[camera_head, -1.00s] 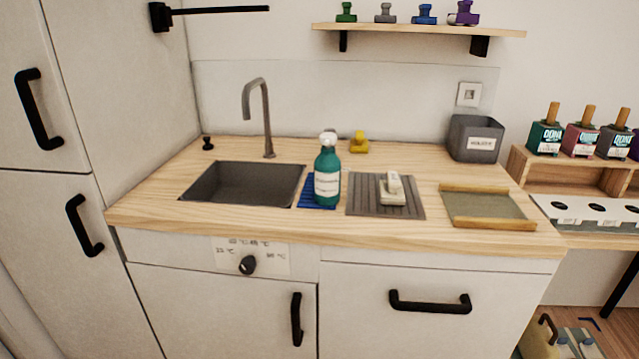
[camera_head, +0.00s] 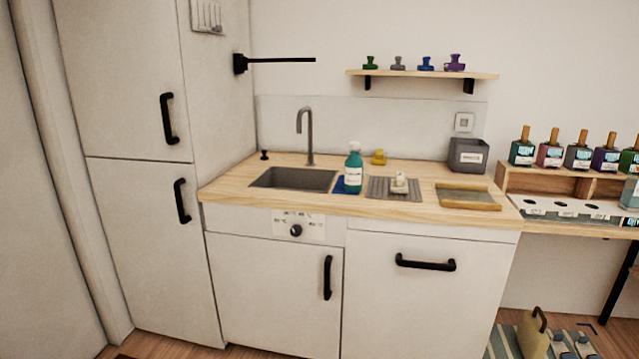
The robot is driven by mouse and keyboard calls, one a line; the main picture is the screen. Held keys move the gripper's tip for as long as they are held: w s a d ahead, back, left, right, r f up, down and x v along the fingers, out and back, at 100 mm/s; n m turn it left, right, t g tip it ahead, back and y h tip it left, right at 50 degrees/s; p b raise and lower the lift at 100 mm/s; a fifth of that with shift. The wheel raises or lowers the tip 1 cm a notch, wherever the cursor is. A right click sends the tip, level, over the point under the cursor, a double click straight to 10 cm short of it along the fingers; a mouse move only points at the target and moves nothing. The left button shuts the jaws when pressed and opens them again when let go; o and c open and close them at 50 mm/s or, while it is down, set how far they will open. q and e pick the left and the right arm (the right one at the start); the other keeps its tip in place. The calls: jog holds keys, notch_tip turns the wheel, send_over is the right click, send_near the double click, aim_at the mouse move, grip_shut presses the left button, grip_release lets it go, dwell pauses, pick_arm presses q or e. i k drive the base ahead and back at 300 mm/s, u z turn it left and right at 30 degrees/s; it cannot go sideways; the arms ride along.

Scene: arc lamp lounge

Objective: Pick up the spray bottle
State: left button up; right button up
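The spray bottle (camera_head: 353,172) is teal with a white label and a pale top. It stands upright on a small blue mat (camera_head: 340,187) on the wooden counter, between the sink and a grey ribbed mat. Neither of my grippers shows in the head view, so nothing of mine is near the bottle in the picture.
The sink (camera_head: 292,179) with its tall tap (camera_head: 309,135) lies left of the bottle. Right of it are the grey ribbed mat (camera_head: 380,190) with a pale object, a tray (camera_head: 468,204) and a dark bin (camera_head: 467,155). A shelf (camera_head: 425,74) hangs above. A tall cabinet (camera_head: 130,190) stands left.

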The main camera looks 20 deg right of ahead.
aim_at(354, 164)
jog(key=u, duration=0.5)
jog(key=i, duration=1.55)
jog(key=z, duration=0.7)
